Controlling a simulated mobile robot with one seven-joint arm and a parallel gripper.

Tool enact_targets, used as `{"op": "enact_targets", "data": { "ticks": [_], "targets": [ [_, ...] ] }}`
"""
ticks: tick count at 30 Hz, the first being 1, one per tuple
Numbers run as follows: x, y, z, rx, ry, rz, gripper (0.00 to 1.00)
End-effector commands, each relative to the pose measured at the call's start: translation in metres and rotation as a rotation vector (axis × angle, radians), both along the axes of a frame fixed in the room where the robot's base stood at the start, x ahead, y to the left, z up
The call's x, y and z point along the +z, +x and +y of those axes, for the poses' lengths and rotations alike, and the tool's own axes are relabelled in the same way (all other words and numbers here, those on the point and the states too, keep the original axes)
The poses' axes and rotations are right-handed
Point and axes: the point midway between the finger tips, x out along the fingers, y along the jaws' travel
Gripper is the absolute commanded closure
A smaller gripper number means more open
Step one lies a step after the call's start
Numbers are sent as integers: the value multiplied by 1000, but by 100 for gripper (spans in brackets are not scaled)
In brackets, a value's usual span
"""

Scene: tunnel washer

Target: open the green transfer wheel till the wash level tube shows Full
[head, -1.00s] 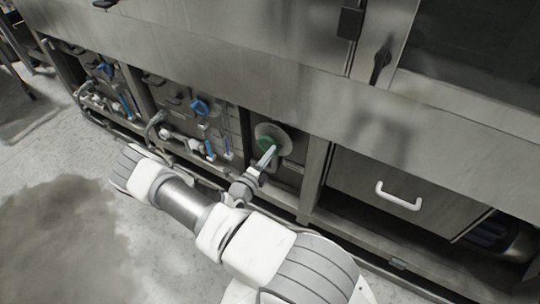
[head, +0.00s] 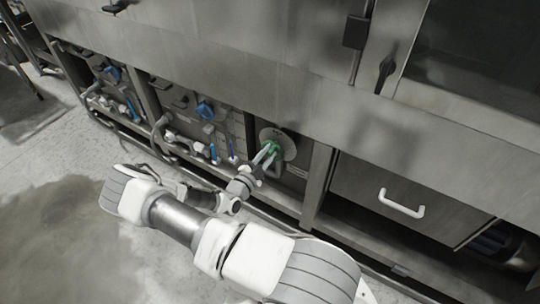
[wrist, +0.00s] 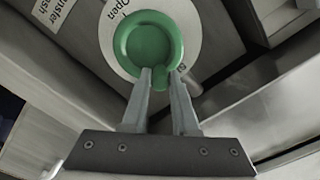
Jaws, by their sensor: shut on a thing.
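The green transfer wheel (wrist: 148,44) sits in front of a round pale plate lettered "Open" (wrist: 116,12) in the wrist view. In the head view the green wheel (head: 272,147) is small and partly covered by my gripper (head: 265,157). My gripper (wrist: 162,80) has its two fingers close together at the wheel's lower rim, shut on a small green knob there. A label with "Transfer" and "wash" (wrist: 52,12) is partly cut off at upper left in the wrist view. I cannot make out the wash level tube in these frames.
Blue valve handles (head: 205,109) and blue tubes (head: 213,151) are in the open bays to the left. A drawer with a white handle (head: 401,203) is to the right. A steel frame post (head: 316,185) stands just right of the wheel. Floor at left is clear.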

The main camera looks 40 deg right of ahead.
Motion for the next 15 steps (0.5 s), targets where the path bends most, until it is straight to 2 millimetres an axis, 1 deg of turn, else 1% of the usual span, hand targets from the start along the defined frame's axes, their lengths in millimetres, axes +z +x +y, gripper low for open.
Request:
{"op": "enact_targets", "data": {
  "ticks": [6,15],
  "targets": [
    [1,6,3,3,-53,122,100],
    [1,9,4,4,-88,208,100]
  ]
}}
